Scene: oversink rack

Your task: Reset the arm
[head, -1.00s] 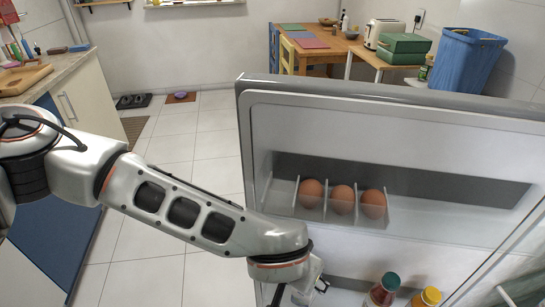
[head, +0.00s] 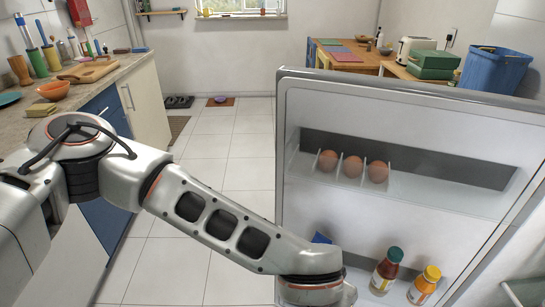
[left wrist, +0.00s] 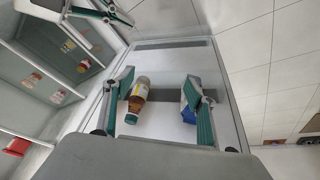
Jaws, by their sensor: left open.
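My left arm comes in from the left in the head view and ends in front of the open fridge door (head: 400,118); its gripper is out of that frame. In the left wrist view my left gripper (left wrist: 160,82) is open, with green-padded fingers apart and nothing held.
A counter (head: 125,75) with a bowl (head: 54,91) and cutting board (head: 88,70) runs along the left. The tiled floor (head: 215,150) between is clear.

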